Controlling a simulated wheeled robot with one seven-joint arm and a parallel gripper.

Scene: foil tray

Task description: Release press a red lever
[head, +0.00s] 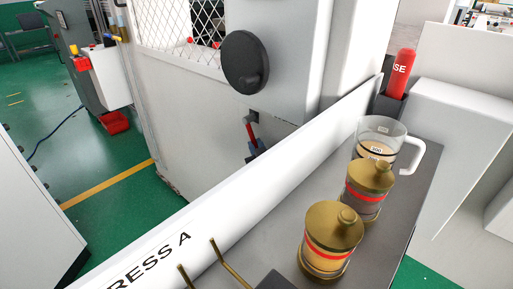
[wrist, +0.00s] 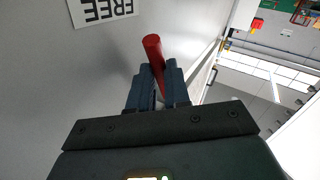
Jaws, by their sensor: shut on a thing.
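The red lever (wrist: 152,45) stands up between the two blue fingers of my gripper (wrist: 156,82) in the wrist view. The fingers are shut on it, and its rounded end sticks out beyond them. In the head view the red lever (head: 250,132) hangs at a dark mount on the pale machine's front, below a round black knob (head: 245,62). My gripper (head: 257,150) shows there only as a small blue part at the lever's lower end. The rest of it is hidden behind a white panel (head: 215,215) lettered "RESS A".
A sign (wrist: 104,8) reading "FREE" appears upside down. Green floor is open at left.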

